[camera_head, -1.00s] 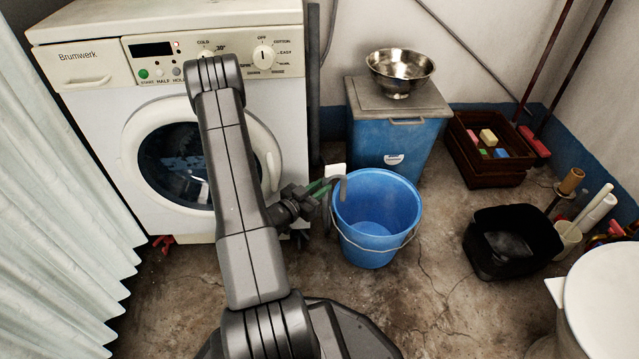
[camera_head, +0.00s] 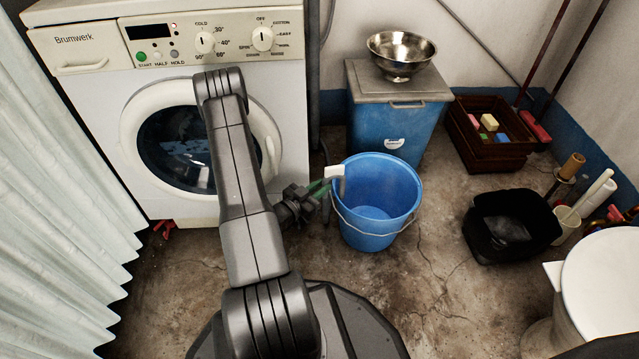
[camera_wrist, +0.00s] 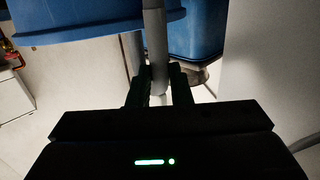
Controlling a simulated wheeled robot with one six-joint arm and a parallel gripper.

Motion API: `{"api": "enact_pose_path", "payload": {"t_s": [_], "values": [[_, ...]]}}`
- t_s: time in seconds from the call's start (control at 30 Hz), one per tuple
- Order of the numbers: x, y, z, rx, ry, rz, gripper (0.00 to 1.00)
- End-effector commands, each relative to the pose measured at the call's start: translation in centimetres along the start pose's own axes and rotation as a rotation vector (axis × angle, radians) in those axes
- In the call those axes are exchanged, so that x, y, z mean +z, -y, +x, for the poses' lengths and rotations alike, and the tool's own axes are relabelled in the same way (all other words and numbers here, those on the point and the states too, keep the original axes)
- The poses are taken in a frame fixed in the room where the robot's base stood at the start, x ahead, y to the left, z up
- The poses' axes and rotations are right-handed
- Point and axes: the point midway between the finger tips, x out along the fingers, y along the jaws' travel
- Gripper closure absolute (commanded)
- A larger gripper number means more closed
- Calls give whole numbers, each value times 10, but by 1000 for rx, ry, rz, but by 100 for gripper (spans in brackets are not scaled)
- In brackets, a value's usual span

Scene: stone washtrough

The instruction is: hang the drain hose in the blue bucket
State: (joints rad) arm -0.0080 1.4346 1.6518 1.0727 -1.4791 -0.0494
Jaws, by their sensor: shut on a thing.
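The blue bucket (camera_head: 375,218) stands upright on the floor, with its wire handle down at the front. My gripper (camera_head: 320,190) is at the bucket's left rim. It is shut on the grey drain hose (camera_wrist: 157,50), which runs between the fingers (camera_wrist: 159,88) in the wrist view. In the head view, a white piece at the hose's upper end (camera_head: 334,171) shows at the left rim, and a short grey end appears to point down over the bucket's opening. I cannot tell whether the hose touches the rim. The bucket wall (camera_wrist: 90,32) also shows in the wrist view.
The washing machine (camera_head: 90,120) stands at left behind my arm. A blue lidded bin (camera_head: 385,135) with a metal bowl (camera_head: 400,52) is behind the bucket. A black tub (camera_head: 510,225) and a brown crate (camera_head: 490,140) are to the right. Floor in front of the bucket is clear.

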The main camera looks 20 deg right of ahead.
Motion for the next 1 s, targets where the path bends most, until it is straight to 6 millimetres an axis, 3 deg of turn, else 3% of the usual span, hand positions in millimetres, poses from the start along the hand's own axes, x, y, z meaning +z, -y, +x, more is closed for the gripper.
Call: {"api": "enact_pose_path", "payload": {"t_s": [0.6,1.0], "values": [[43,0,3,0,1,0,100],[55,0,4,0,1,0,100]]}}
